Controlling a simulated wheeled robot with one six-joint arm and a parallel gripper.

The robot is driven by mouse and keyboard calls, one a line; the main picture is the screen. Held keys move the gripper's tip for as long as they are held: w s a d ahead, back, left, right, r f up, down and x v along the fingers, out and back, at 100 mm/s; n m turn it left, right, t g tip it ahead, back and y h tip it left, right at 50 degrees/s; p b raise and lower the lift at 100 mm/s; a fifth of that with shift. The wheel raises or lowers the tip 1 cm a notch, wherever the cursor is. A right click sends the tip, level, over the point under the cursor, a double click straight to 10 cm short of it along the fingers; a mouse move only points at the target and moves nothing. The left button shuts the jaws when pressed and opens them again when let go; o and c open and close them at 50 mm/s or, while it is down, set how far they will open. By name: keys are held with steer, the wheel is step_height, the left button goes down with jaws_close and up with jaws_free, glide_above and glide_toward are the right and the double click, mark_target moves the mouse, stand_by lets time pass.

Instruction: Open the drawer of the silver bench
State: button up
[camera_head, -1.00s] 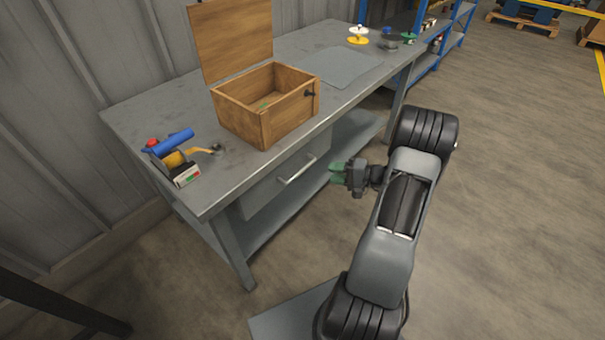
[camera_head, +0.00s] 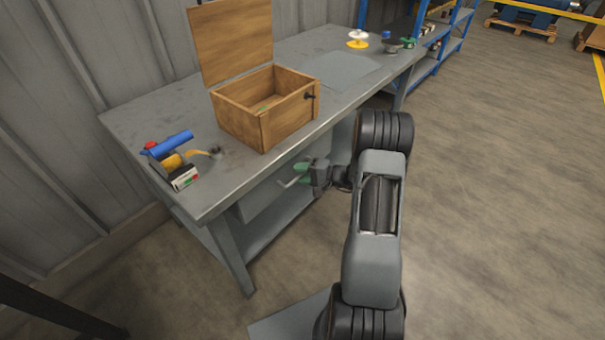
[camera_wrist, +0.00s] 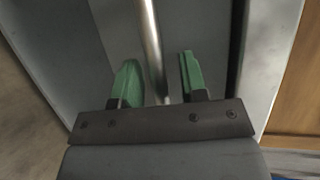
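The silver bench (camera_head: 215,185) stands against the wall, with a grey drawer (camera_head: 262,200) under its top. The drawer looks shut. Its bar handle (camera_head: 287,182) is partly hidden by my gripper (camera_head: 303,172) in the head view. In the wrist view, the handle (camera_wrist: 152,45) runs between the two green fingers of my gripper (camera_wrist: 158,82). The fingers are apart, with a gap on each side of the bar. Whether the bar is at fingertip depth is hard to tell.
On the bench top stand an open wooden box (camera_head: 262,108), a blue cylinder with small items (camera_head: 168,143), a grey mat (camera_head: 342,70) and a white-yellow rotor stand (camera_head: 357,39). A blue shelf (camera_head: 432,60) is behind at right. The floor at right is clear.

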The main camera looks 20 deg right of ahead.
steer(key=shift+c, duration=0.3)
jaws_close()
